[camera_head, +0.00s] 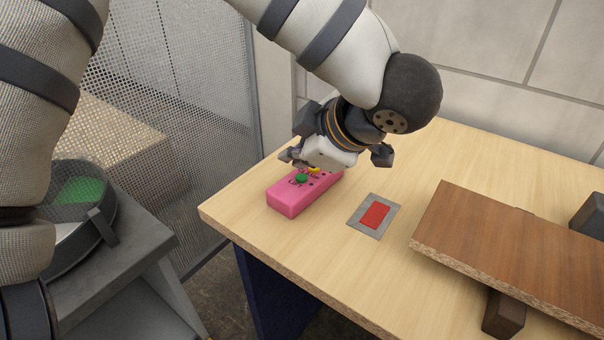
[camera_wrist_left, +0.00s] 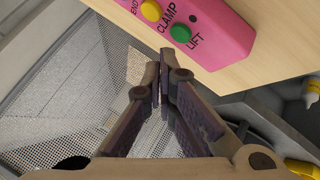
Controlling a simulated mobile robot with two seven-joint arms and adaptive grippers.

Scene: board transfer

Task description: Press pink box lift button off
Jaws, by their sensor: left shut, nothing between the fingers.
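The pink box (camera_head: 287,205) lies near the left edge of the wooden table and also fills the top of the left wrist view (camera_wrist_left: 228,33). Its green button (camera_head: 301,178), marked LIFT, is a round cap that also shows in the left wrist view (camera_wrist_left: 181,33). A yellow button (camera_wrist_left: 151,10) sits beside it, by the CLAMP label. My left gripper (camera_head: 289,156) is above the far side of the box. In the left wrist view its closed fingertips (camera_wrist_left: 163,55) are empty and appear just short of the box's edge. I cannot tell whether the LIFT button is pressed in.
A grey plate with a red patch (camera_head: 375,216) lies right of the box. A brown board (camera_head: 500,255) rests on dark blocks at the right. A mesh fence (camera_head: 185,80) stands left of the table, and a grey stand (camera_head: 130,270) is at the lower left.

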